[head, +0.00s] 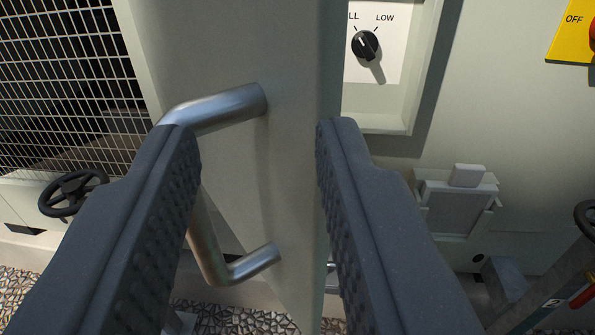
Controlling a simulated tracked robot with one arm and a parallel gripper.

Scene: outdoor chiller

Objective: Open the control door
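The control door (262,45) is a pale grey-green panel in the middle of the view. It stands at least partly open, with the recess (422,75) showing past its right edge. A bent metal bar handle (232,105) is fixed to its face. My gripper (258,128) is open, with its dark fingers spread wide in front of the door. The left finger overlaps the handle and hides part of its bar. The right finger tip overlaps the door's right edge. I cannot tell whether either finger touches. Nothing is gripped between them.
A black knob (366,45) on a white plate marked LOW sits in the recess. A yellow plate (574,32) marked OFF is at top right. A grey box (455,205) juts from the wall. Wire mesh (65,85) and a black handwheel (73,192) are left. Gravel (235,320) lies below.

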